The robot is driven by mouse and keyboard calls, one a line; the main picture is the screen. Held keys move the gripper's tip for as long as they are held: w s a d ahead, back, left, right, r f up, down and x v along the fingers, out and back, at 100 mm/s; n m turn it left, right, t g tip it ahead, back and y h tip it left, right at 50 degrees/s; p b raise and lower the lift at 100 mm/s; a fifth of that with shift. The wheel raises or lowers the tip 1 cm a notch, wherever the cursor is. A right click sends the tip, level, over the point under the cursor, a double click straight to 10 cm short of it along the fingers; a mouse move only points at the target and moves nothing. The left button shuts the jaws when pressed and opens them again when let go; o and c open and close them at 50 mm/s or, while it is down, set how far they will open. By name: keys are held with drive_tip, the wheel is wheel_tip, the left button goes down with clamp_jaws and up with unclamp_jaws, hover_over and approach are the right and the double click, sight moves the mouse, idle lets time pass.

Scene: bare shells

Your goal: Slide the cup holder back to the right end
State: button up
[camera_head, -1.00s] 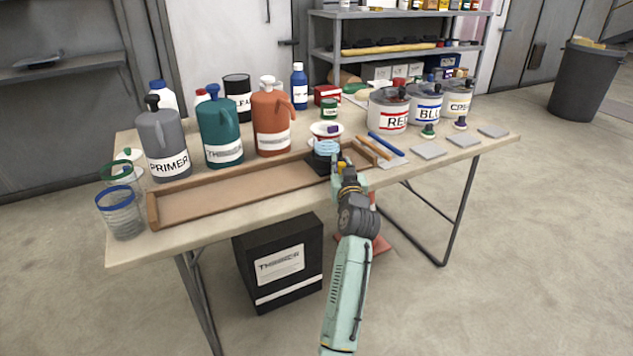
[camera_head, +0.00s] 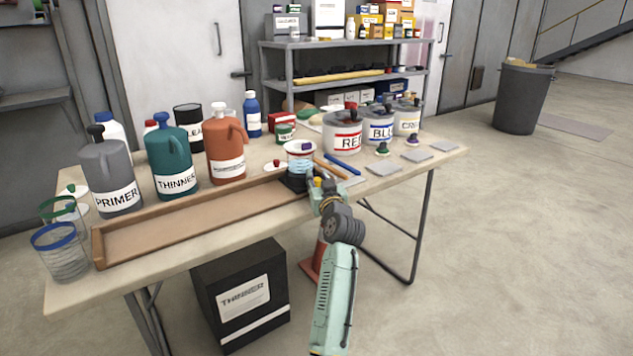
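The black cup holder (camera_head: 293,183) sits near the right end of the long wooden tray (camera_head: 190,232), which runs across the front of the table. A clear, bluish cup (camera_head: 297,168) appears to stand upright in the holder. My gripper (camera_head: 317,184) is at the right side of the holder, touching it or very close. Its fingers are small and partly hidden, so I cannot tell whether they are open or shut. The tray's far right end is hidden behind the holder and my gripper. The tray floor left of the holder is bare.
Grey, teal and orange jugs (camera_head: 226,151) line the tray's back. Clear cups (camera_head: 62,252) stand at its left end. Brushes (camera_head: 342,163), paint tins (camera_head: 343,135) and grey pads (camera_head: 384,168) lie to the right.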

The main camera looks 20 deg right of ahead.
drive_tip(key=shift+o, duration=0.4)
drive_tip(key=shift+d, duration=0.2)
drive_tip(key=shift+s, duration=0.15)
drive_tip(key=shift+s+f, duration=0.1)
drive_tip(key=shift+s, duration=0.2)
drive_tip(key=s+a, duration=0.1)
drive_tip(key=s, duration=1)
drive_tip(key=shift+a, duration=0.1)
